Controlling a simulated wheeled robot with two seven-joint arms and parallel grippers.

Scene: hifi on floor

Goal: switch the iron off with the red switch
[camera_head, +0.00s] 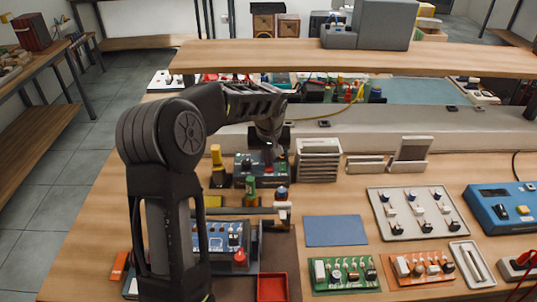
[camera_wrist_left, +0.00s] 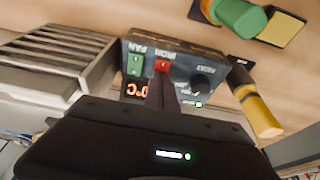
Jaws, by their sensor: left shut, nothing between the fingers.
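The soldering station (camera_head: 247,181) is a dark box on the bench, left of the middle in the head view. My right gripper is not in view.
A grey slotted rack (camera_head: 318,160) stands right of the station, and a yellow-handled tool (camera_head: 217,158) stands left of it. A green bottle-like item (camera_head: 250,189) is in front. A wooden shelf (camera_head: 350,57) spans above the bench. A blue mat (camera_head: 336,231) lies bare.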

